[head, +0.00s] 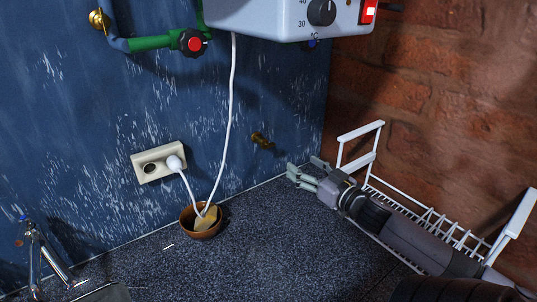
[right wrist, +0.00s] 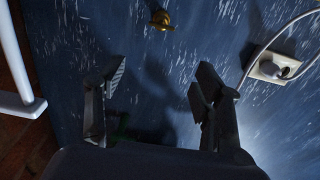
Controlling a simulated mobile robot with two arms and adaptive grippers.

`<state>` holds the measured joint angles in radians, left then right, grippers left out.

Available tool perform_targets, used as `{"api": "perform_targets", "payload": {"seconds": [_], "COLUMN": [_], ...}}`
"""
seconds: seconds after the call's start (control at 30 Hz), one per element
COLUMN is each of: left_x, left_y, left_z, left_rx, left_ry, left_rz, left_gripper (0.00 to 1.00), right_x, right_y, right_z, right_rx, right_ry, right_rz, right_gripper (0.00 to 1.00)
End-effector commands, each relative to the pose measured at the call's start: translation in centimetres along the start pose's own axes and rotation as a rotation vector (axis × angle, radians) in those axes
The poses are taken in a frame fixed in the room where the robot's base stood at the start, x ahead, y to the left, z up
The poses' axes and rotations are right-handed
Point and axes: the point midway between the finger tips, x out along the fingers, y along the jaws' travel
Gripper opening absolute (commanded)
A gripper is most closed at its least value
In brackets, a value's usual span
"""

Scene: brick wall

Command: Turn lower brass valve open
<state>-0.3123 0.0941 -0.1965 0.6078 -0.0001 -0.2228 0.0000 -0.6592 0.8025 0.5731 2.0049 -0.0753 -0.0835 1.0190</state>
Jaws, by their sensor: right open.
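The lower brass valve (head: 262,141) is a small brass fitting low on the blue wall, right of the white cable. It also shows in the right wrist view (right wrist: 161,20), at the top, beyond the fingertips. My right gripper (head: 306,174) is open and empty, below and to the right of the valve in the head view, apart from it. In the right wrist view its two fingers (right wrist: 158,82) are spread wide with bare wall between them. My left gripper is not in view.
A white wire rack (head: 425,212) stands beneath my right arm by the brick wall. A brown bowl (head: 203,222), a socket with plug (head: 158,163) and a white cable (head: 232,100) lie left of the valve. A heater box (head: 270,18) and green pipe with red knob (head: 192,42) are above.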

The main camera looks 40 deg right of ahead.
Motion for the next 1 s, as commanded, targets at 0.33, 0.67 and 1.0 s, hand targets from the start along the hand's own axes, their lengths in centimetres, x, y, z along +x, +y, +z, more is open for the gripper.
{"api": "perform_targets", "payload": {"seconds": [0.33, 0.67, 1.0], "left_x": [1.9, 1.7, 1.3], "left_y": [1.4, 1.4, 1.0], "left_z": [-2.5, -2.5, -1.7], "left_rx": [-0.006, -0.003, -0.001], "left_ry": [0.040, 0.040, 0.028], "left_rz": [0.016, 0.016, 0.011], "left_gripper": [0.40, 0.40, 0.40], "right_x": [0.9, 6.2, 11.2], "right_y": [0.0, 0.1, 0.1], "right_z": [1.9, 1.6, 1.6], "right_rx": [-0.001, -0.002, 0.000], "right_ry": [0.002, 0.004, 0.004], "right_rz": [0.000, 0.001, 0.001], "right_gripper": [0.62, 0.62, 0.62]}}
